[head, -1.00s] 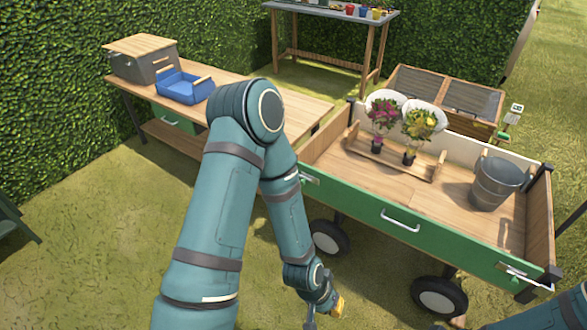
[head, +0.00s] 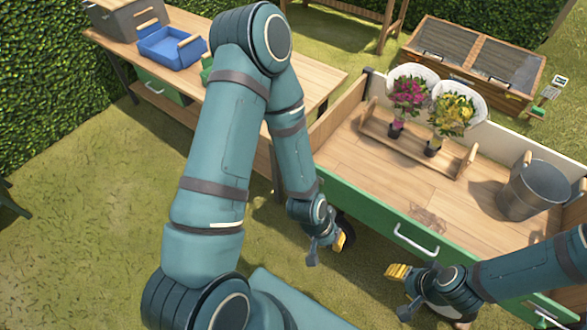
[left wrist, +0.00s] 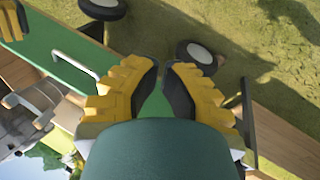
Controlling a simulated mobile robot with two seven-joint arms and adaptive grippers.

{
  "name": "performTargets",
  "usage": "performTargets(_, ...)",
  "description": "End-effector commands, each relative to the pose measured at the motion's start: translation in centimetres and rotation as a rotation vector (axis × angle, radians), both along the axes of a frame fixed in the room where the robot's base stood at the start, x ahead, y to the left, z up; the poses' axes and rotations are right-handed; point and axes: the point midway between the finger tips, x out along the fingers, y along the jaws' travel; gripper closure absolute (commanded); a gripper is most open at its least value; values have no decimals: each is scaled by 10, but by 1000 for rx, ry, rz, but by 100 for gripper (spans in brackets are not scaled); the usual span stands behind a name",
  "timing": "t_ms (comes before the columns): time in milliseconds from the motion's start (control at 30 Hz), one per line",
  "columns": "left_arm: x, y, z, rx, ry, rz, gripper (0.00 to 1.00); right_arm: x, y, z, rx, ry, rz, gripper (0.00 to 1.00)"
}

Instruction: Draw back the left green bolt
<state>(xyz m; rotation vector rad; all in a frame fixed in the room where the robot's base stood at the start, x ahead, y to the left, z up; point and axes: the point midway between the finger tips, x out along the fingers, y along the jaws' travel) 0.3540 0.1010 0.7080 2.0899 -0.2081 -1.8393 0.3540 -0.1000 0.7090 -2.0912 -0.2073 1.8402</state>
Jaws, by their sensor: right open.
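The cart's green front board (head: 385,218) carries a silver handle (head: 416,242) at its middle. The left bolt does not show in the head view; my left arm covers that end of the board. My left gripper (head: 339,240) hangs just in front of the board's left part. In the left wrist view its yellow fingers (left wrist: 162,80) are apart, with the green board (left wrist: 60,40) behind them and no bolt visible between them. My right gripper (head: 402,289) is open and empty in front of the board, right of the left gripper.
The cart bed holds a wooden tray (head: 402,150) with two potted flowers and a metal bucket (head: 533,190). A workbench (head: 135,50) with a blue basket (head: 170,47) stands at the left. Grass (head: 90,200) in front of the workbench is clear.

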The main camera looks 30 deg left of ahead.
Motion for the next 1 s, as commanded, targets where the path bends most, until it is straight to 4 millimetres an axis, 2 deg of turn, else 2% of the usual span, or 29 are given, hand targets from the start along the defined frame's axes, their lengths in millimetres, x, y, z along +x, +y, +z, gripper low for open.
performTargets(433, -1, 3, -4, 1, 18, 8, 100, 0, 0, 0, 0, 1, -1, 53)
performTargets(567, -9, 16, -25, -5, 137, 51, 100, -1, 0, 2, 0, 1, -1, 53)
performTargets(667, -21, 27, -51, -66, 306, 115, 100, -1, 0, 4, 0, 2, 0, 53)
performTargets(767, -31, 29, -73, -223, 474, 203, 100, -1, 0, 7, 0, 3, 0, 53)
performTargets(833, -29, 26, -83, -383, 552, 277, 100, -2, 0, 9, 1, 4, 0, 53)
performTargets(933, -12, 26, -92, -652, 577, 404, 100, -2, 0, 12, 1, 5, 1, 53)
performTargets(1000, 9, 35, -97, -852, 525, 509, 100, -3, 0, 13, 1, 6, 1, 53)
